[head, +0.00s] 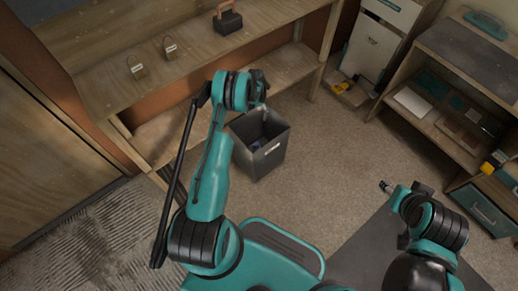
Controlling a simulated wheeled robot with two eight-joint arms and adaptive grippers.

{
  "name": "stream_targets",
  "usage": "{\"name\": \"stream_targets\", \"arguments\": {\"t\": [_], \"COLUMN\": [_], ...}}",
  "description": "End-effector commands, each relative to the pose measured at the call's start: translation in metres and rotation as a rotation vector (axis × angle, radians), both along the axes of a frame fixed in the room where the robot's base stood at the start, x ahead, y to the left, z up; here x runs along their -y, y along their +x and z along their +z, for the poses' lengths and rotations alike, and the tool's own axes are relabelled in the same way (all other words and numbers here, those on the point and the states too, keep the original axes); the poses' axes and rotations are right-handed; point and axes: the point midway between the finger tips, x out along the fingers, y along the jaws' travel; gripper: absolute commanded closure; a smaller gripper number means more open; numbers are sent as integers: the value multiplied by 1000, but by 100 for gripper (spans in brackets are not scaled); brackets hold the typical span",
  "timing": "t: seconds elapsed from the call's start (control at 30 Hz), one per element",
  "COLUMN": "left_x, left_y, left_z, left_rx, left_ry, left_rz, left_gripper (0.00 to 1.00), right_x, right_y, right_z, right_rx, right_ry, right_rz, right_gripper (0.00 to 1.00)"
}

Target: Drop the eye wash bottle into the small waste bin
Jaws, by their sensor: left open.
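The small waste bin (271,160) is a dark grey open-topped box with a pale label, standing on the floor below the wooden bench. My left gripper (262,98) is above the bin's far rim, pointing down, open, and seems to hold nothing. A small dark blue thing (256,145) shows inside the bin; it may be the eye wash bottle, but it is too small and shaded to tell. No other thing that looks like the bottle stands out. My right gripper (384,185) is at the right over the floor, away from the bin, its jaws too small to read.
The wooden bench (110,85) runs behind the bin, with two small tagged padlock-like things (138,68) and a dark block with a handle (228,20). A shelf unit (440,120) and white cabinet (372,45) stand at right. The carpet between is clear.

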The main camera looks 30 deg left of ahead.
Motion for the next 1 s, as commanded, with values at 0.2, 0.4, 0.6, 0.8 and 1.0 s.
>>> {"name": "stream_targets", "arguments": {"t": [0.2,0.4,0.6,0.8,1.0], "left_x": [0,0,0,0,0], "left_y": [0,0,0,0,0], "left_z": [11,52,93,116,120], "left_rx": [0,0,0,0,0], "left_ry": [0,0,0,0,0], "left_rz": [0,0,0,0,0], "left_gripper": [31,31,31,31,31], "right_x": [0,0,0,0,0], "right_y": [0,0,0,0,0], "right_z": [0,0,0,0,0], "right_rx": [0,0,0,0,0], "right_ry": [0,0,0,0,0], "right_rz": [0,0,0,0,0], "right_gripper": [54,54,54,54,54]}}
